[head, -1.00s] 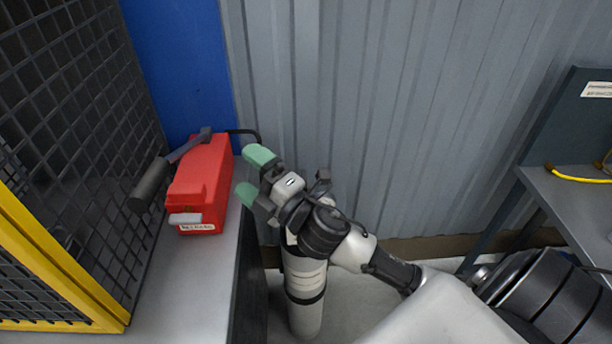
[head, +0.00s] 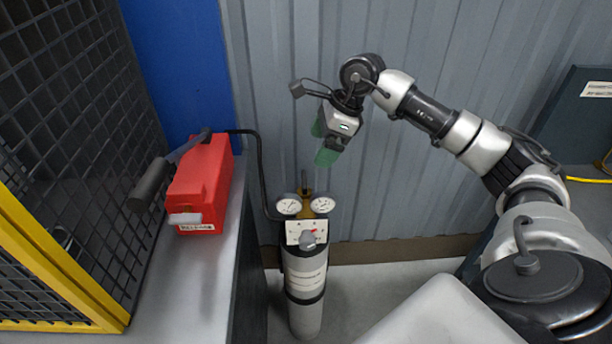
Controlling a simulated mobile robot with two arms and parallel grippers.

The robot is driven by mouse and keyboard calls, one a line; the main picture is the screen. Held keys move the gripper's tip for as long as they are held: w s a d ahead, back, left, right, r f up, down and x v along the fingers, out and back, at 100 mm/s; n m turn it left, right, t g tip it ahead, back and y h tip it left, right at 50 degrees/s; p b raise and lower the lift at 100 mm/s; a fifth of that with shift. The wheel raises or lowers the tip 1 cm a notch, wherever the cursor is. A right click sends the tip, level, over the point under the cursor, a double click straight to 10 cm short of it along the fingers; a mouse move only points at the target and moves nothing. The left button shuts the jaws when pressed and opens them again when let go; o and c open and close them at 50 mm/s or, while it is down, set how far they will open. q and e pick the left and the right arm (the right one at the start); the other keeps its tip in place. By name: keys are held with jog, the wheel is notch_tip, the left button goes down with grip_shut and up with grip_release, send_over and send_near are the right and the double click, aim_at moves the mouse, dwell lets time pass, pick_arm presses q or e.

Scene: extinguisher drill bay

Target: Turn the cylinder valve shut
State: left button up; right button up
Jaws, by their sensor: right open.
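A pale grey cylinder (head: 304,275) stands upright on the floor against the corrugated wall. A grey knob (head: 307,239) with a bit of red beside it sits on a white plate at the cylinder's upper front; I cannot read its setting. Above it are two round gauges (head: 289,205) and a brass fitting (head: 305,193). My right gripper (head: 321,143) has green fingertips and is open and empty. It is above the gauges, apart from the cylinder, pointing down and left. My left gripper is out of view.
A red box (head: 202,185) with a dark-handled lever stands on the grey bench (head: 160,290) left of the cylinder. A black hose (head: 262,175) runs from it to the gauges. A yellow-framed mesh cage (head: 60,270) is at the left.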

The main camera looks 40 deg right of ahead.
aim_at(305, 179)
jog(key=x, duration=0.3)
jog(key=p+x, duration=0.1)
jog(key=x, duration=0.3)
jog(key=d+x, duration=0.1)
jog(key=x, duration=0.2)
jog(key=shift+a+f+p, duration=0.1)
jog(key=shift+f+p, duration=0.2)
jog(key=shift+f, duration=0.1)
jog(key=c, duration=0.9)
